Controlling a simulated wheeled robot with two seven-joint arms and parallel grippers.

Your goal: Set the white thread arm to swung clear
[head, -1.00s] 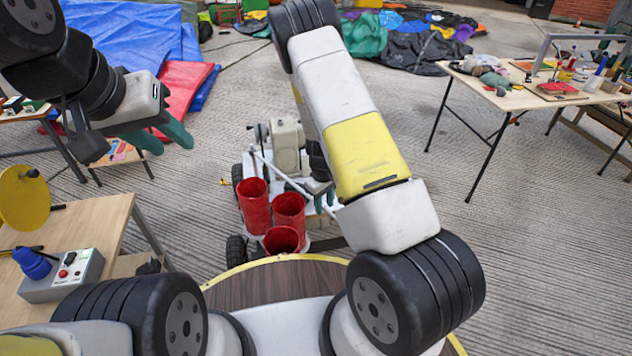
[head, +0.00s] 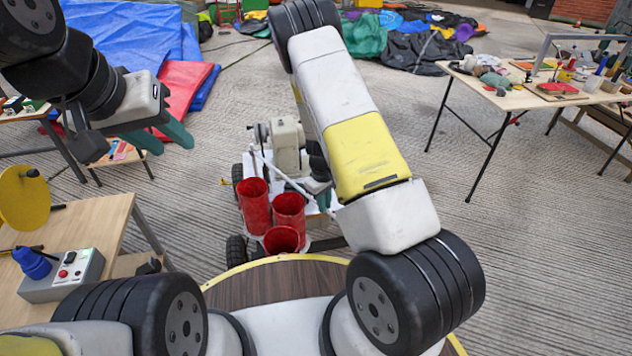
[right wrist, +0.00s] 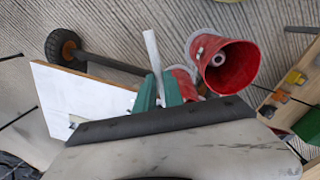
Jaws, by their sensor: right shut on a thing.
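The white thread arm (head: 282,174) is a thin white bar. It slants down to the right from the cream machine (head: 290,147) on the wheeled cart, behind the red cups. In the right wrist view the white thread arm (right wrist: 152,52) stands up between the green fingers of my right gripper (right wrist: 158,92), which is shut on it. In the head view my right gripper (head: 322,196) is mostly hidden behind its own forearm. My left gripper (head: 163,138) is open and empty at the left, with its green fingers apart, well away from the cart.
Several red cups (head: 288,212) stand on the cart close to the bar; one red cup (right wrist: 225,66) is near my right fingers. A table with a control box (head: 62,275) is at lower left. A cluttered table (head: 505,100) stands at right. Open paving lies between.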

